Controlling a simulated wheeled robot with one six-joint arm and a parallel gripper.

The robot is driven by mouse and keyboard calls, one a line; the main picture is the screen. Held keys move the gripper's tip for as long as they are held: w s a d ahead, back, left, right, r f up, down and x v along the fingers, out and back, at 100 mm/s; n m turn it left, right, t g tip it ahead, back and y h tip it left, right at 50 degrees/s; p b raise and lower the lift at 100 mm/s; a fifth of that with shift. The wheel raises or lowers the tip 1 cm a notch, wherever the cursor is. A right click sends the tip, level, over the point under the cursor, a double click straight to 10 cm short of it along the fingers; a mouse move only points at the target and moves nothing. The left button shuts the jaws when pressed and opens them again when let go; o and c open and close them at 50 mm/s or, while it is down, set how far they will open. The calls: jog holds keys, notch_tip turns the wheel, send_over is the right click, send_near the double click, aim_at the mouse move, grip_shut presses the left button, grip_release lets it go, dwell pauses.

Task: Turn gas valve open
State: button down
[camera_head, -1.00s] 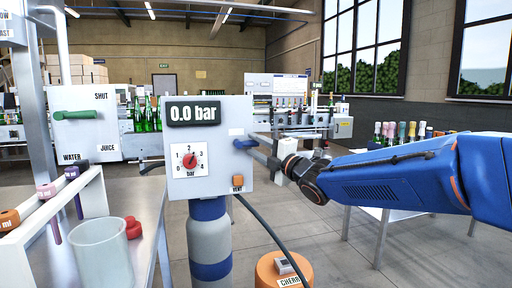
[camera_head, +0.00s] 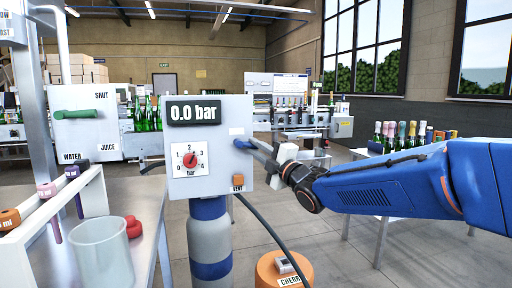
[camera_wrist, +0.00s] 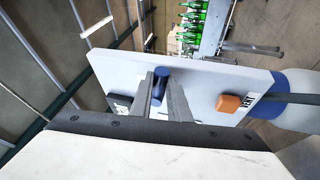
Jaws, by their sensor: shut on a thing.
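The blue valve handle (camera_head: 243,144) sits on the right part of a light grey panel (camera_head: 221,188). In the head view it slants down to the right, partly hidden by my fingers. My gripper (camera_head: 266,157) reaches it from the right. In the wrist view the blue handle (camera_wrist: 160,84) stands between the two fingers of my gripper (camera_wrist: 161,97), which are shut on it. The panel's display (camera_head: 193,111) reads 0.0 bar.
An orange vent button (camera_head: 238,183) is below the handle. A grey and blue cylinder (camera_head: 210,238) is under the panel, with a dark hose at its right. A glass beaker (camera_head: 101,250) and tube rack stand left. An orange drum (camera_head: 283,270) is at the bottom.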

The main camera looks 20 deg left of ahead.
jog(key=f+m+t+h, duration=0.1)
jog(key=m+t, duration=0.1)
jog(key=m, duration=0.2)
jog(key=s+a+f+m+t+h, duration=0.1)
jog(key=m+t, duration=0.1)
jog(key=m, duration=0.3)
jog(key=a+f+m+t+h, duration=0.1)
jog(key=m+t, duration=0.1)
jog(key=m, duration=0.3)
jog(key=shift+s+a+f, duration=0.2)
jog(key=shift+s+f, duration=0.1)
jog(key=shift+f, duration=0.05)
jog(key=m+h, duration=0.1)
jog(key=m, duration=0.1)
jog(key=a+m+t+h, duration=0.1)
jog(key=m, duration=0.1)
jog(key=s+m+t+h, duration=0.1)
jog(key=m, duration=0.1)
jog(key=shift+a+f, duration=0.2)
jog(key=shift+f, duration=0.05)
jog(key=shift+s+a+m+t+h, duration=0.1)
jog(key=shift+a+m+t+h, duration=0.1)
jog(key=shift+m+h, duration=0.55)
jog(key=shift+s+a+m+t+h, duration=0.1)
jog(key=shift+a+m+t+h, duration=0.2)
jog(key=shift+m, duration=0.75)
jog(key=shift+d+h, duration=0.15)
jog(key=shift+h, duration=0.1)
